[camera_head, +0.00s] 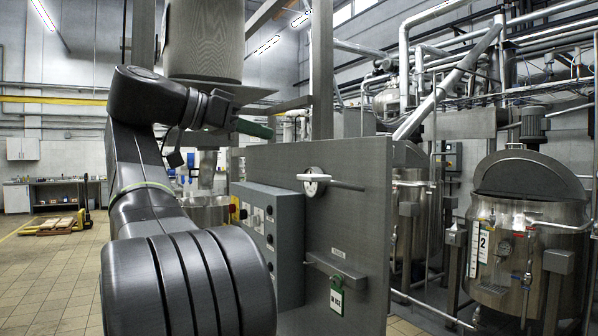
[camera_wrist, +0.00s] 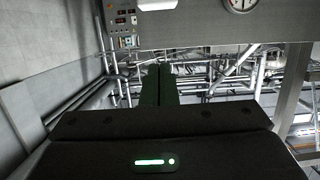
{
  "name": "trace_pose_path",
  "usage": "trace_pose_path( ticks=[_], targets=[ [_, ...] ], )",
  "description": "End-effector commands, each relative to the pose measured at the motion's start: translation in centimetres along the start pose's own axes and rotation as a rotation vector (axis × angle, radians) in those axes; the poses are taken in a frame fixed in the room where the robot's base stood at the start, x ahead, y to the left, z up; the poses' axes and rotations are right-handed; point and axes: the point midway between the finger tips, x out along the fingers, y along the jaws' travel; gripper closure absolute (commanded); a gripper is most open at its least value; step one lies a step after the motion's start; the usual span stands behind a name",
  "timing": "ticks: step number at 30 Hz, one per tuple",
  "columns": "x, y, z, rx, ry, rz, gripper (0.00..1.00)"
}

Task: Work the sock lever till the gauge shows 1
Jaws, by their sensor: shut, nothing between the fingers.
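My gripper (camera_head: 262,130) is shut and empty. Its dark fingers also show pressed together in the wrist view (camera_wrist: 160,84). In the head view it is in the air, up and left of a round pale fitting (camera_head: 312,180) on the grey panel (camera_head: 355,220). A light rod (camera_head: 343,186) sticks out to the right at that fitting; I cannot tell whether it is the sock lever. A grey fabric-like cylinder (camera_head: 205,40) hangs above my arm. In the wrist view a round white gauge (camera_wrist: 240,4) with a red needle is cut by the top edge, so its reading cannot be told.
A control box (camera_head: 270,230) juts from the panel's left side. A small ledge (camera_head: 335,268) with a green tag (camera_head: 336,298) is below the rod. A steel vessel (camera_head: 525,240) and pipes stand at the right. Open tiled floor (camera_head: 45,270) lies at the left.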

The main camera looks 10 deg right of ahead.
Motion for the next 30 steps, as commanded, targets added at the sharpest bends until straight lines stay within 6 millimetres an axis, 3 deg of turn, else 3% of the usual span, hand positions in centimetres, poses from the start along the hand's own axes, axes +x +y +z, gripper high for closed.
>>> trace_pose_path(
  ticks=[14,20,30],
  targets=[
    [0.2,-0.1,-0.1,0.006,0.010,0.004,1.00],
    [2.8,0.0,-0.1,0.005,0.010,0.008,1.00],
    [9.0,0.0,-0.3,0.005,0.009,0.009,1.00]
  ],
)
